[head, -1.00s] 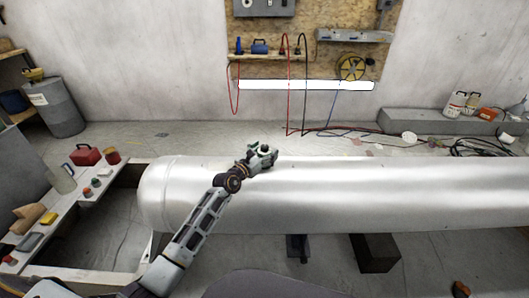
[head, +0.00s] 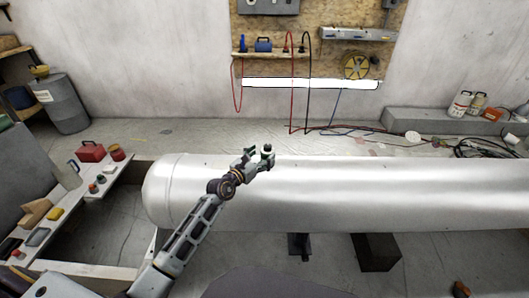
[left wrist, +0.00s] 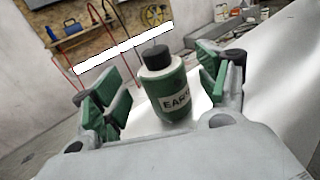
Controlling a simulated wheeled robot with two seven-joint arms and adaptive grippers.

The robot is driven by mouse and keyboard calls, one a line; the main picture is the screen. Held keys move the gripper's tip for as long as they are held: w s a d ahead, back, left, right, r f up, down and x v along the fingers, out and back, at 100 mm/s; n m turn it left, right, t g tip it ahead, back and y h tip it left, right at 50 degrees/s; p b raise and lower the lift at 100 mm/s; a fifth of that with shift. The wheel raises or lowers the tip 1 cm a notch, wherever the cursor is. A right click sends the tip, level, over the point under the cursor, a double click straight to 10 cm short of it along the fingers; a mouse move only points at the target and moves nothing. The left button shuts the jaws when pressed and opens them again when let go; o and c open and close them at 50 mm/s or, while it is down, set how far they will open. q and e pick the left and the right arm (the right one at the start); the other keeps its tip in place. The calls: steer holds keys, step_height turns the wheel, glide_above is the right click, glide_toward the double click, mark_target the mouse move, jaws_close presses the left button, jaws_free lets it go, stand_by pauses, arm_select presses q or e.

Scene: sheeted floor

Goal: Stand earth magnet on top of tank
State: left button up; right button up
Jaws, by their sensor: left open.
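The earth magnet (left wrist: 165,88) is a green cylinder with a white band, a black cap and a label reading "EAR…". In the left wrist view it stands about upright on the tank between my open left fingers, with gaps on both sides. The tank (head: 400,190) is a long, shiny, pale metal cylinder lying across the head view. My left gripper (head: 259,156) is over the tank's upper side, left of the picture's middle; its green-padded fingers (left wrist: 160,85) are spread. In the head view the magnet is too small to make out clearly. My right gripper is not in view.
A bench (head: 70,222) at the left holds a red box (head: 90,152) and several small items. A grey drum (head: 60,102) stands behind it. Hoses hang from a wall board (head: 275,30). The tank's top to the right is clear.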

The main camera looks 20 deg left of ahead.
arm_select(q)
steer(key=shift+p+v, duration=0.3)
steer(key=shift+v, duration=0.9)
steer(key=p+v, duration=0.1)
steer(key=v, duration=0.4)
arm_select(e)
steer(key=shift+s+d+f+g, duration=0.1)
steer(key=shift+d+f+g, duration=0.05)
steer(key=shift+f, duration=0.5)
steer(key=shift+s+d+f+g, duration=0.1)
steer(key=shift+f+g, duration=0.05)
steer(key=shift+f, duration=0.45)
arm_select(q)
steer(key=shift+s, duration=0.1)
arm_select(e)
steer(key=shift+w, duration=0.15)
